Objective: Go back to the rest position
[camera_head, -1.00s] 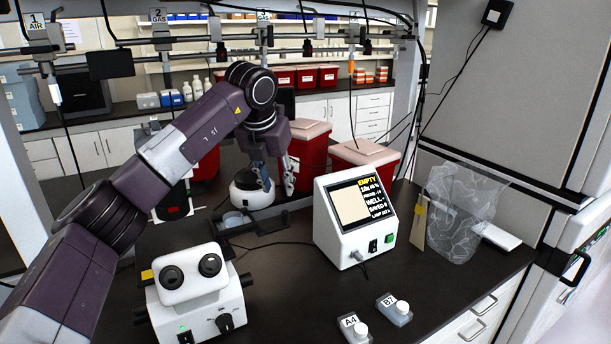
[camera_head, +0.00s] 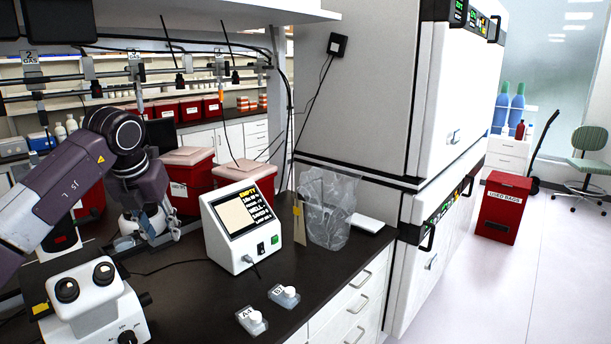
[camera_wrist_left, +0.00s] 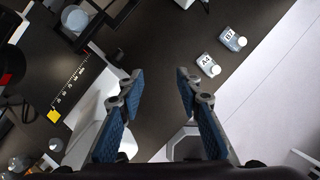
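My left gripper (camera_head: 160,228) is at the end of the purple arm that comes in from the left in the head view. It is over the dark bench, behind the microscope and left of the white display unit. In the left wrist view the two blue-padded fingers of the left gripper (camera_wrist_left: 157,86) stand wide apart with nothing held between them. The fingertips are small and partly unclear in the head view. My right gripper is not in view.
The white microscope (camera_head: 95,300) and display unit (camera_head: 236,250) stand on the bench. Flasks A4 (camera_head: 251,320) and B7 (camera_head: 284,296) lie near its front edge. Behind are red bins (camera_head: 187,180). A clear bag (camera_head: 328,205) is right. Open floor (camera_head: 500,300) lies beyond the incubators (camera_head: 440,150).

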